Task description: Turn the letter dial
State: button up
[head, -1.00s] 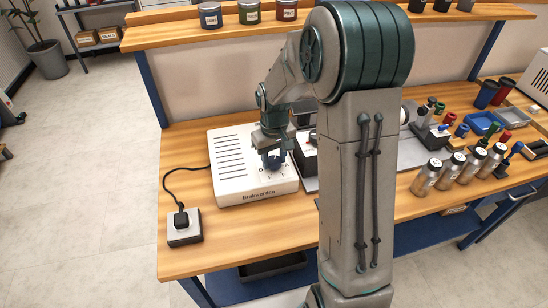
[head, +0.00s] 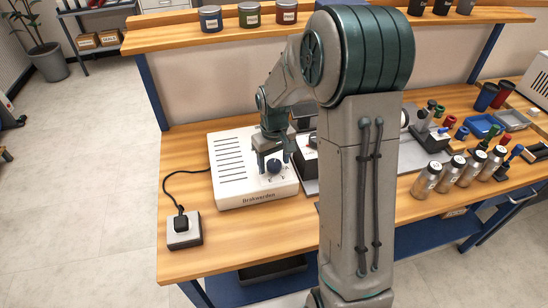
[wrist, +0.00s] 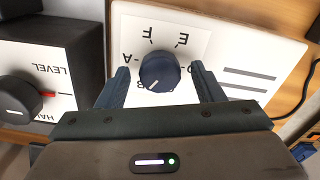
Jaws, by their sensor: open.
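The letter dial is a dark blue round knob (wrist: 160,71) on a white panel in the wrist view. Letters ring it, with A, E and F clear and others partly covered. A short white mark on the knob points to the lower edge, close to a letter that looks like B. In the head view the knob (head: 273,166) sits on the front right of the white Brokwarden box (head: 232,190). My gripper (head: 273,159) is open over it. Its two fingers stand on either side of the knob, with visible gaps in the wrist view.
A black cable runs from the white box to a socket block (head: 184,230). Several metal canisters (head: 427,179) stand to the right.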

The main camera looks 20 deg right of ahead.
notch_tip(320, 180, up, 14)
dwell(0.5)
notch_tip(320, 180, up, 7)
jog(key=p, duration=0.6)
send_over(274, 163)
dwell(0.4)
jog(key=s+f+m+t, duration=0.1)
jog(key=s+m+t, duration=0.2)
jog(key=s, duration=1.8)
jog(key=shift+s, duration=0.3)
